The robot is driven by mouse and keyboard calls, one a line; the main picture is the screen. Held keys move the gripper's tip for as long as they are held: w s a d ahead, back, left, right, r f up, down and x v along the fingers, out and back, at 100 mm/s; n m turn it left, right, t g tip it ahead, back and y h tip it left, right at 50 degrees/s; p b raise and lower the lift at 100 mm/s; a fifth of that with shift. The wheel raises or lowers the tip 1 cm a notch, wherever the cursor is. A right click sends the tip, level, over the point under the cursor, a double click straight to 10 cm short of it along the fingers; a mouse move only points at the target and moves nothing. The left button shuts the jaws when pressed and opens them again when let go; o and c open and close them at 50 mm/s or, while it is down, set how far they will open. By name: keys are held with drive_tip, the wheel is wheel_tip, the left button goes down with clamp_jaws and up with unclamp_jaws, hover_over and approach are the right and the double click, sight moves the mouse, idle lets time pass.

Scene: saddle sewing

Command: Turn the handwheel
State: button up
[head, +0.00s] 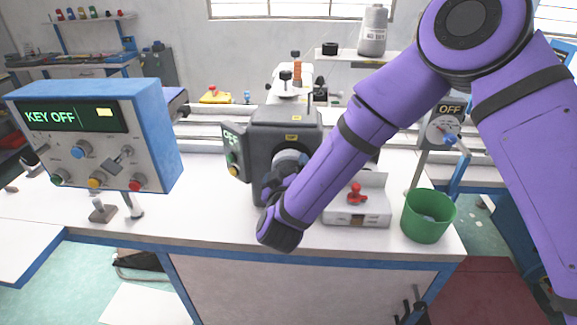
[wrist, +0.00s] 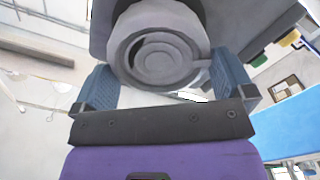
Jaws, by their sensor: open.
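The handwheel (wrist: 158,52) is a grey, round, stepped wheel at the top middle of the wrist view. In the head view it (head: 291,158) shows on the near face of the dark grey sewing machine head (head: 290,122), partly hidden by my wrist. My gripper (wrist: 163,80) is open, with one blue ridged finger at each side of the wheel's lower part. Whether the fingers touch the rim I cannot tell. In the head view my gripper (head: 280,178) is dark and mostly hidden behind my purple forearm.
A control box (head: 92,138) reading KEY OFF stands at the left, and a small green-lit OFF panel (head: 233,152) beside the machine. A white tray (head: 356,212) with a red knob and a green bin (head: 428,215) stand right of my arm.

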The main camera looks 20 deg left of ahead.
drive_tip(key=shift+x, duration=1.25)
drive_tip(key=shift+c, duration=0.5)
drive_tip(key=c, duration=0.4)
drive_tip(key=shift+m, duration=0.4)
